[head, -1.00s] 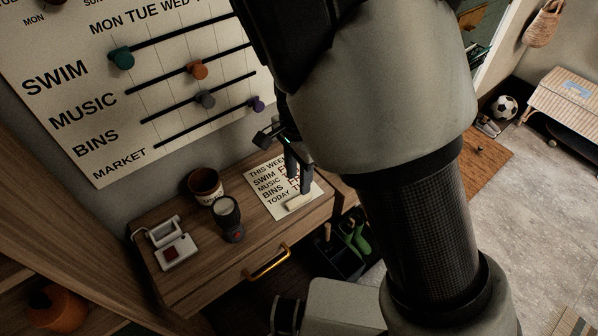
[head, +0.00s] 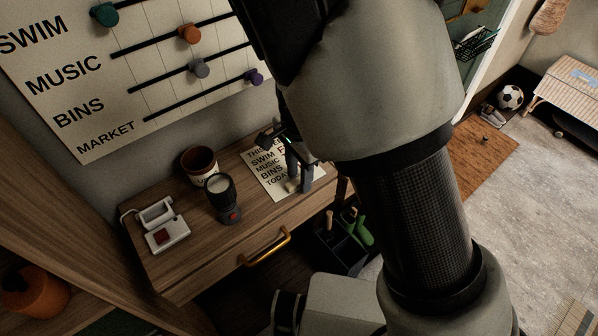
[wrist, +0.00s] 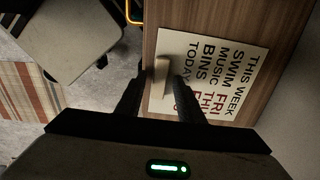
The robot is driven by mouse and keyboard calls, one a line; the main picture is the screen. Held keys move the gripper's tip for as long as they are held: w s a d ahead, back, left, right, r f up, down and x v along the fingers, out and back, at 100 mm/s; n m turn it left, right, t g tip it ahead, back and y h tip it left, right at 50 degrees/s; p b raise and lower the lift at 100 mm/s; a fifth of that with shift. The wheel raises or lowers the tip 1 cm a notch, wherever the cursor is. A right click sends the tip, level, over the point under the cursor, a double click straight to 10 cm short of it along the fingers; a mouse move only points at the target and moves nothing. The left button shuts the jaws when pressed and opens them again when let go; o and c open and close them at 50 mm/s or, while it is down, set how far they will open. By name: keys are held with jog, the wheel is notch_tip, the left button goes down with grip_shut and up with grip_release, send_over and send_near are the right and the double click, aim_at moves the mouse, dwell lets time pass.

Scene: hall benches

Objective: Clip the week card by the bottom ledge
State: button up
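The week card (head: 262,170) lies flat on the wooden drawer unit's top, printed THIS WEEK, SWIM, MUSIC, BINS, TODAY. It also shows in the wrist view (wrist: 240,58), turned sideways. Its bottom ledge (wrist: 161,77) is a pale raised bar along the card's bottom edge, partly seen behind my fingers in the head view (head: 291,186). My gripper (wrist: 158,78) is open, with one finger on either side of the ledge in the wrist view and a gap showing on both sides. In the head view my gripper (head: 298,180) points down over the card's bottom end. Its exact height cannot be told.
A dark torch (head: 226,200), a mug (head: 200,166) and a white device with a red button (head: 165,232) stand left of the card. The wall board (head: 120,75) with sliders rises behind. A dark tool caddy (head: 341,247) is below the unit's right end.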

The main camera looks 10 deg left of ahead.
jog(key=shift+c, duration=0.4)
grip_shut()
notch_tip(320, 180, up, 8)
jog(key=p, duration=0.7)
jog(key=shift+p, duration=0.4)
